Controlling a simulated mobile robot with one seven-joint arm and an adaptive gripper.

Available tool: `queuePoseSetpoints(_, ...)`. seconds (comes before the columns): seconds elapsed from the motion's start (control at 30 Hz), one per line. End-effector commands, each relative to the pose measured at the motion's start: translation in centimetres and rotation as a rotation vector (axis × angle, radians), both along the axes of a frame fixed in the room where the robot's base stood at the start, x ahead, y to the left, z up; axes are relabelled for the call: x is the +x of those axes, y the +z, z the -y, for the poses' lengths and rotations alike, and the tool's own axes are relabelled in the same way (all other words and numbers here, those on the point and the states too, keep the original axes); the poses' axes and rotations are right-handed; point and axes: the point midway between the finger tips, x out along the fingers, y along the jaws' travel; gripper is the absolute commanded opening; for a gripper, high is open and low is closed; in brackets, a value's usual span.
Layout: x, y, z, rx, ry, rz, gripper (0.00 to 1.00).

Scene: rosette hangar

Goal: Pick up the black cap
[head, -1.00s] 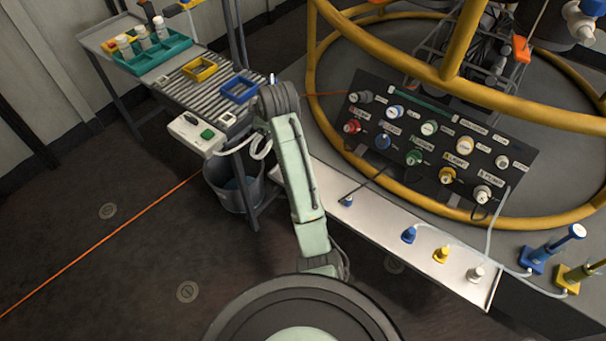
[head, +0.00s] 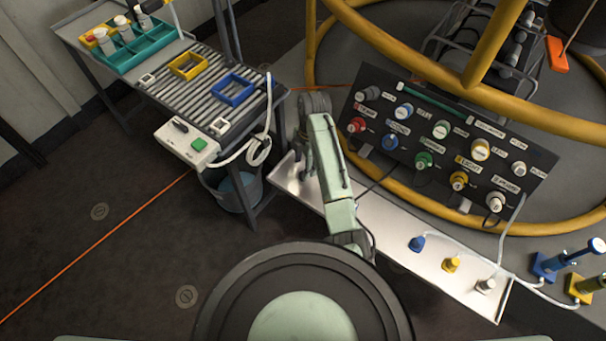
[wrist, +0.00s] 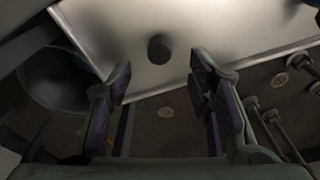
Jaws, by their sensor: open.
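In the wrist view a dark, round cap (wrist: 160,49), which looks like the black cap, stands on the pale metal tray (wrist: 215,30). It lies just beyond the fingertips, roughly centred between them. My gripper (wrist: 158,85) is open and empty, its two fingers apart. In the head view my arm reaches over the left end of the tray (head: 392,225), and I cannot make out the cap there.
A black panel (head: 388,123) with several coloured, labelled caps stands behind the tray. A roller table (head: 150,88) and a bucket (head: 236,193) are at left.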

Motion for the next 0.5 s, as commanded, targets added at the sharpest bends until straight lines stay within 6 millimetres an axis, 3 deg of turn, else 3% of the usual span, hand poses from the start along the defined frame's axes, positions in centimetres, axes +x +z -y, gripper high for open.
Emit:
queuePoseSetpoints(0.17,-0.1,-1.2,0.0,0.001,-0.002,-0.001,0.47)
queuePoseSetpoints(0.5,-0.2,-5.6,-0.3,-0.001,-0.001,0.002,0.47)
